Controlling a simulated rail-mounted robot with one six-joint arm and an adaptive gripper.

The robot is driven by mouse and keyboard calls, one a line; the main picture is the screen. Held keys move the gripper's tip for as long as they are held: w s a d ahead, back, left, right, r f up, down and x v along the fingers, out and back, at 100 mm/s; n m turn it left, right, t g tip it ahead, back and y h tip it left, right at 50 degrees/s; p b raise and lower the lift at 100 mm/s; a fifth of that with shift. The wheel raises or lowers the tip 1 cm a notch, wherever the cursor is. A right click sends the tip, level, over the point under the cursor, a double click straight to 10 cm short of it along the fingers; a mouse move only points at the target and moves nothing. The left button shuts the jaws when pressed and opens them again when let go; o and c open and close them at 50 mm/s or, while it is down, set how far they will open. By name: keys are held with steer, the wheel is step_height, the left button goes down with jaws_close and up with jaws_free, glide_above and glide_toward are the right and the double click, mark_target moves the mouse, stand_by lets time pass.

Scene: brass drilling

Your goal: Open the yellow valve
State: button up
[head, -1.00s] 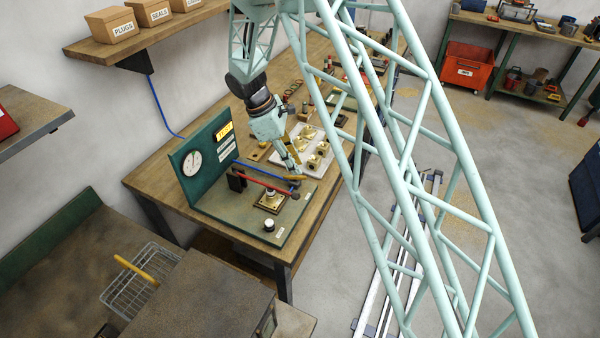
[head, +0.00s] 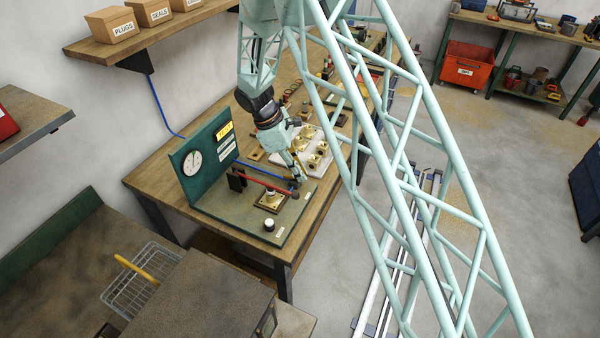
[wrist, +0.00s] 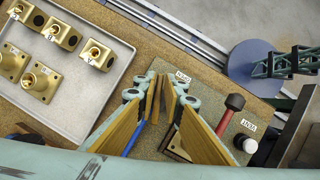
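The test stand (head: 225,205) is a green base with an upright panel, a gauge and a yellow label. On it I see a red lever (head: 262,185), a brass fitting (head: 271,201), and a blue line running toward my gripper. I cannot make out a yellow valve; my fingers may hide it. My gripper (head: 298,178) is low over the stand's right end, beside the end of the red lever. In the wrist view my gripper (wrist: 162,98) has brown-yellow pads with a narrow gap between the tips. Nothing clearly shows held. The FEED label (wrist: 183,77) lies just beyond the tips.
A pale tray (head: 317,162) with several brass valve bodies lies behind the stand; it also shows in the wrist view (wrist: 118,62). A black-and-white vent knob (wrist: 246,143) and the red lever's tip (wrist: 235,101) stand close on the right. The wooden bench's front edge is near.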

jaws_close()
steer(key=shift+s+m+g+b, duration=0.1)
steer(key=shift+m+g+b, duration=0.25)
steer(key=shift+m, duration=0.85)
steer(key=shift+s+a+m+g, duration=0.1)
steer(key=shift+s+m+g, duration=0.15)
steer(key=shift+m+g, duration=0.65)
steer(key=shift+m+t, duration=0.3)
steer(key=shift+t, duration=0.05)
steer(key=shift+o, duration=2.3)
jaws_free()
